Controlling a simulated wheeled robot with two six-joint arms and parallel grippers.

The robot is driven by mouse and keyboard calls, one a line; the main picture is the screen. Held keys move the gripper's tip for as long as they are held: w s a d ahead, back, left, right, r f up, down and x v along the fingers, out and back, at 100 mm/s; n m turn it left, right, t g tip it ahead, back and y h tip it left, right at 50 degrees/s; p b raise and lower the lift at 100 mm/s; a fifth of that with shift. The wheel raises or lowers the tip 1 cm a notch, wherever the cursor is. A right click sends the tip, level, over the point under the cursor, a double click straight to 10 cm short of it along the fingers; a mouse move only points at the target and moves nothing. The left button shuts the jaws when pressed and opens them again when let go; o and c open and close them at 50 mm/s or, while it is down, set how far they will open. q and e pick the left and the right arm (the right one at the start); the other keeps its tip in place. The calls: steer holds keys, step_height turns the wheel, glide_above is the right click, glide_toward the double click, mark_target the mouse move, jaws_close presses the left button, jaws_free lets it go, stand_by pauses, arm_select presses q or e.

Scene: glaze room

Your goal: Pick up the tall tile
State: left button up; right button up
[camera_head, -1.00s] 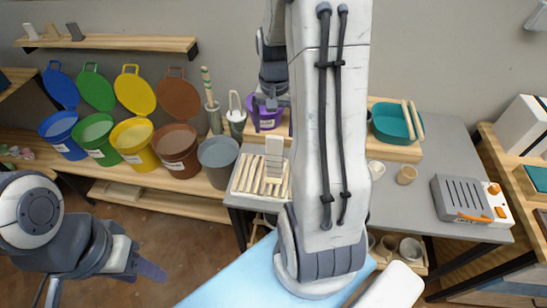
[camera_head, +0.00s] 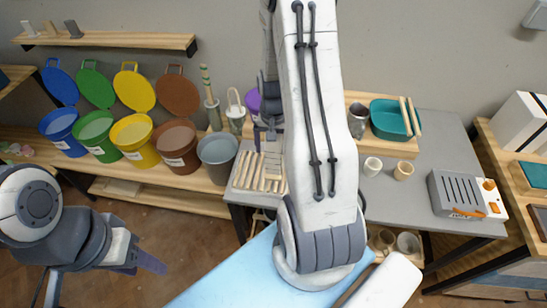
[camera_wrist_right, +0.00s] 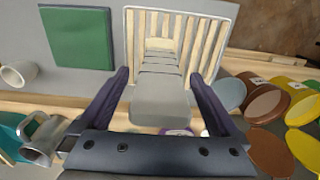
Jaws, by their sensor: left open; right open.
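A pale slatted rack (camera_wrist_right: 220,12) holds grey-beige tiles in a row in the right wrist view. The nearest, largest grey tile (camera_wrist_right: 160,108) appears to be the tall tile. My right gripper (camera_wrist_right: 159,75) is open, with its purple fingers on either side of the tile row and a gap on both sides. My left gripper (camera_head: 152,262) is open and empty at lower left, away from the table.
Small tiles (camera_head: 74,29) stand on the upper-left wall shelf. Lidded buckets (camera_head: 131,138) and a grey bucket (camera_head: 217,155) stand left of the table. Cups (camera_head: 372,166), a metal mug (camera_head: 357,121), a teal basin (camera_head: 389,119) and a grey appliance (camera_head: 456,192) are on the right. A green square (camera_wrist_right: 75,38) lies beside the rack.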

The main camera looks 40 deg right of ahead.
steer(key=c, duration=1.5)
jaws_close()
steer(key=shift+r, duration=0.1)
